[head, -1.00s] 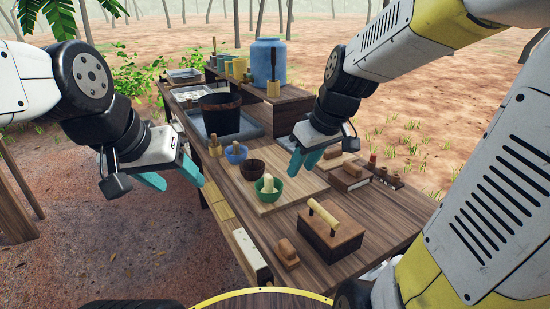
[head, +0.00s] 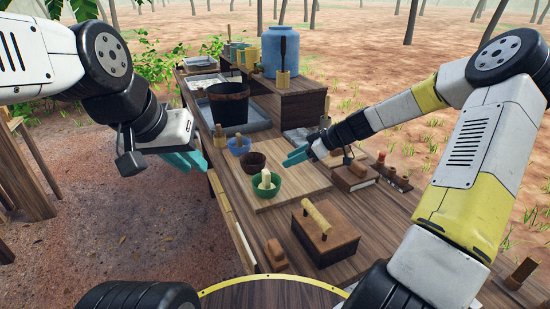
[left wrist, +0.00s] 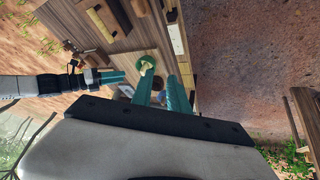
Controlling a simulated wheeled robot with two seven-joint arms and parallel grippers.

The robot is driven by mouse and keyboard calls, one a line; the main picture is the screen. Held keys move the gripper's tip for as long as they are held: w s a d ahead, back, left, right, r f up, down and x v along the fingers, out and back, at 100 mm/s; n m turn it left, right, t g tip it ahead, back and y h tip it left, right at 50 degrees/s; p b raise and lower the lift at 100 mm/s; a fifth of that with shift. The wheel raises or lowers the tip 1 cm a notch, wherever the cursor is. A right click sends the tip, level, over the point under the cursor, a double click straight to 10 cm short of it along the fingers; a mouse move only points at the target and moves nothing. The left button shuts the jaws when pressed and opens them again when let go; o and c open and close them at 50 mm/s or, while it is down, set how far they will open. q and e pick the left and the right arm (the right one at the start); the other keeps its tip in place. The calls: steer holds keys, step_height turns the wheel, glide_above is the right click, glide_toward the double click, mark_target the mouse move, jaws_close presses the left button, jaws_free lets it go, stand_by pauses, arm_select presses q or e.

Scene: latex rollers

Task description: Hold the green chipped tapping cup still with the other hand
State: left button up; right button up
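The green cup (head: 277,188) stands upright on the pale board on the table, with a pale rod-like piece (head: 265,179) in it. Its chip is too small to make out. It also shows in the left wrist view (left wrist: 147,58), beyond my left fingertips. My left gripper (head: 195,160) is in the air off the table's left edge, left of the cup and apart from it. In the left wrist view its fingers (left wrist: 164,85) are apart with nothing between them. My right gripper (head: 292,157) is near the cup, up and right of it, apart from it; its finger gap is unclear.
A brown bowl (head: 252,163) and a blue bowl (head: 239,147) stand just behind the green cup. A wooden block with a handle (head: 326,235) and a small brown block (head: 277,252) are in front. A dark bucket (head: 229,106) stands farther back.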

arm_select(q)
steer(key=w+d+f+m+g, duration=0.25)
steer(key=w+m, duration=0.25)
steer(key=w, duration=0.3)
steer(key=m+g+h, duration=0.2)
steer(key=m, duration=0.9)
glide_toward(266, 182)
step_height(266, 182, down, 2)
steer(key=s, duration=0.3)
steer(key=shift+m, duration=0.3)
steer(key=x, duration=0.8)
steer(key=shift+w+d+f, duration=0.2)
steer(key=shift+w+d, duration=0.05)
steer(key=shift+d, duration=0.2)
jaws_close()
stand_by(1.4)
